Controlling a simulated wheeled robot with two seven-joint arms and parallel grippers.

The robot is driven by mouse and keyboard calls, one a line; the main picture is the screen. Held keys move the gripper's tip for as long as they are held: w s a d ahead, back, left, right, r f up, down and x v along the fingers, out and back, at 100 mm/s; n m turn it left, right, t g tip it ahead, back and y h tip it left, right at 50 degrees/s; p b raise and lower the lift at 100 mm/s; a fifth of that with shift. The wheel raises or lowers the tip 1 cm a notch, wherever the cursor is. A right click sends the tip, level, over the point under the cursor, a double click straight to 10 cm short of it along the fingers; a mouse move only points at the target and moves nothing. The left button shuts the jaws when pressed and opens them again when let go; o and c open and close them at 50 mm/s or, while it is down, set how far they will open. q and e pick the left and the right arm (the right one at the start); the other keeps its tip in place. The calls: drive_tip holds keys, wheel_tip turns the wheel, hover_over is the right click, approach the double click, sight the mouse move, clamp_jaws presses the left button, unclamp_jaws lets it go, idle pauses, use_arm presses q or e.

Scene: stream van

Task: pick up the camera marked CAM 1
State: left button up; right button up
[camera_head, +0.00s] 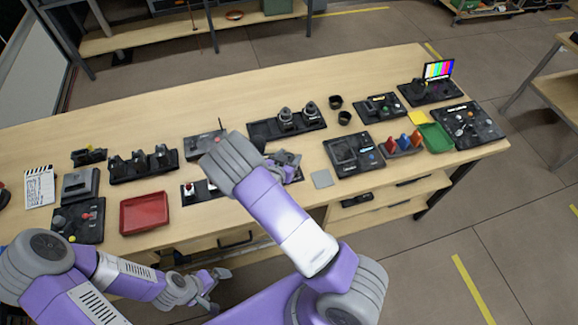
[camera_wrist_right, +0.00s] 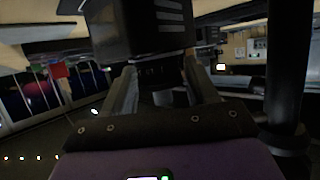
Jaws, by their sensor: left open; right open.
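No CAM 1 marking is readable in either view. Small dark devices, possibly cameras, stand in a black rack (camera_head: 145,167) at the left of the bench. Two upright grey-and-black devices (camera_head: 297,117) stand in another black tray behind my right gripper. My right gripper (camera_head: 290,163) is over the middle of the bench, partly hidden by its own wrist. In the right wrist view its open fingers (camera_wrist_right: 161,90) have a dark boxy thing (camera_wrist_right: 145,32) just beyond and between them; I cannot tell whether they touch it. My left gripper (camera_head: 207,287) is open and empty before the bench's front edge.
A red tray (camera_head: 145,213), a clapperboard (camera_head: 40,186) and a button panel (camera_head: 79,221) are at the left. A switch panel (camera_head: 353,154), a green tray (camera_head: 435,137) and a colour-bar monitor (camera_head: 438,70) are at the right. Bare wood shows along the back.

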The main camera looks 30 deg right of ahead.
drive_tip(key=shift+c, duration=0.5)
drive_tip(key=c, duration=0.9)
clamp_jaws()
drive_tip(key=shift+r, duration=0.1)
